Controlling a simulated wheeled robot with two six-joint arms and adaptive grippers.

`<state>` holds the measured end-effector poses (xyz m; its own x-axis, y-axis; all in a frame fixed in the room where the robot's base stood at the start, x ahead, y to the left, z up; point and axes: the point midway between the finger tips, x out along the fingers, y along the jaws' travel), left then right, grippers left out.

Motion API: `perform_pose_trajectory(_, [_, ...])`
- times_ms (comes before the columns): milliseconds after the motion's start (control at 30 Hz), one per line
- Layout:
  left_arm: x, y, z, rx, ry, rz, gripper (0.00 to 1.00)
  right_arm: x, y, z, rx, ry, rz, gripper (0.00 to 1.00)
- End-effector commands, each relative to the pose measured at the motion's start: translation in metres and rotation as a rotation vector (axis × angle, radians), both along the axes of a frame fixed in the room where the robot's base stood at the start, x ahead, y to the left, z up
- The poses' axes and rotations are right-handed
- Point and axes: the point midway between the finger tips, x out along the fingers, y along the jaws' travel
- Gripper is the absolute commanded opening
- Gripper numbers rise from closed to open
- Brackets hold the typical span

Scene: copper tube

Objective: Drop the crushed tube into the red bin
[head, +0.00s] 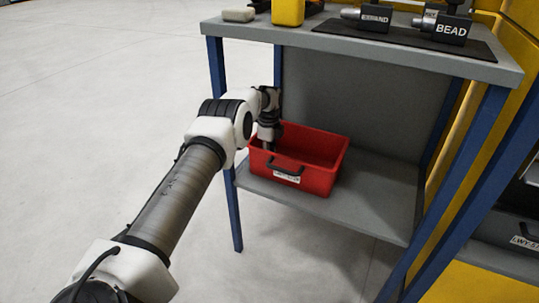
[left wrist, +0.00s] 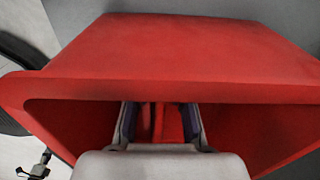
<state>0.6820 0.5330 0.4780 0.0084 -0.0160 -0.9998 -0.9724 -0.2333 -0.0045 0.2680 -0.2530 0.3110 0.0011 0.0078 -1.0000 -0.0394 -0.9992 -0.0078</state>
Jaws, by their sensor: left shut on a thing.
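The red bin (head: 312,183) stands on the lower shelf of the bench, toward its left end. It has a dark handle and a white label on its front. My left gripper (head: 270,147) points down at the left part of the bin's opening. In the left wrist view the bin's red rim and walls (left wrist: 190,52) fill most of the picture, and the gripper's fingers (left wrist: 161,120) reach into the opening. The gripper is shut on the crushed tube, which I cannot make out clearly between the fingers. My right gripper is not in view.
The bench top (head: 260,31) overhangs the shelf (head: 375,215), and a blue leg (head: 217,75) stands close to my left arm. On top are a yellow item (head: 287,11) and a tool marked BEAD (head: 450,29). The shelf right of the bin is clear.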

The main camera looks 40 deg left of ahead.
Motion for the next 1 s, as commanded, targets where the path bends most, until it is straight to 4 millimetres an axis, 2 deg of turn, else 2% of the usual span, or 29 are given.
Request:
perform_pose_trajectory(467, [0.0, 0.0, -0.012, 0.0, 0.0, 0.0, 0.0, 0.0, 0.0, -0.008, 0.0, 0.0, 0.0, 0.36])
perform_pose_trajectory(500, [0.0, 0.0, -0.012, 0.0, 0.001, 0.0, 0.33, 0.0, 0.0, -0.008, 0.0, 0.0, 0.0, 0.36])
perform_pose_trajectory(533, [0.0, 0.0, -0.012, 0.0, 0.001, 0.0, 0.43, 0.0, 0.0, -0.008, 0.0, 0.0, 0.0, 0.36])
perform_pose_trajectory(567, [0.0, 0.0, -0.012, 0.0, 0.001, 0.0, 0.47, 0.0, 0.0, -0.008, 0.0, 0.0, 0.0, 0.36])
perform_pose_trajectory(867, [0.0, 0.0, -0.009, 0.0, 0.001, 0.0, 0.47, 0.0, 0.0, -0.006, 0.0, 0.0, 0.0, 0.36])
perform_pose_trajectory(1000, [0.0, 0.0, 0.012, -0.001, -0.001, 0.0, 0.47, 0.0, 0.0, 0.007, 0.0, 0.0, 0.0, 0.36])
